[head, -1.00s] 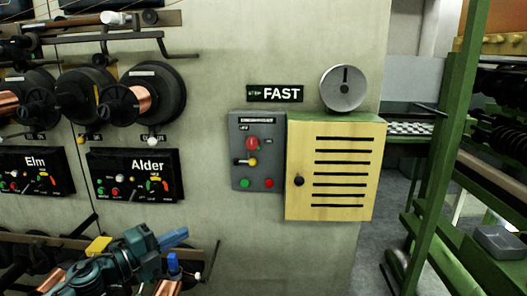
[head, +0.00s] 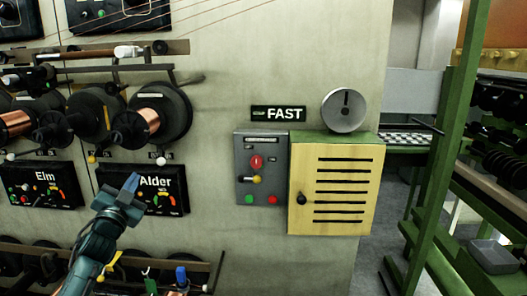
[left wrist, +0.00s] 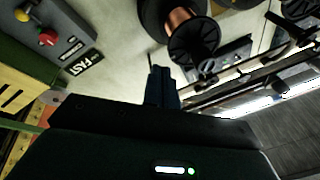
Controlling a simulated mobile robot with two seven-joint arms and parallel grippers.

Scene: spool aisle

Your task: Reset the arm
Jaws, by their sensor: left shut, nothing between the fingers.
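My left gripper (head: 128,187) is in the head view at lower left, raised in front of the Alder panel (head: 158,188), part of which it hides. Its blue fingers are shut with nothing between them. In the left wrist view the shut fingers (left wrist: 161,82) point up the picture, with a copper spool (left wrist: 188,28) beyond them. I cannot tell from the pictures how far the fingertips are from the panel. My right gripper is in neither view.
A grey control box (head: 260,170) with a red knob and a yellow-tipped lever is on the wall beside a yellow slatted cabinet (head: 335,190). The FAST sign (head: 278,114) is above. Spools (head: 160,110) and rods stick out at left. A green post (head: 440,150) stands at right.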

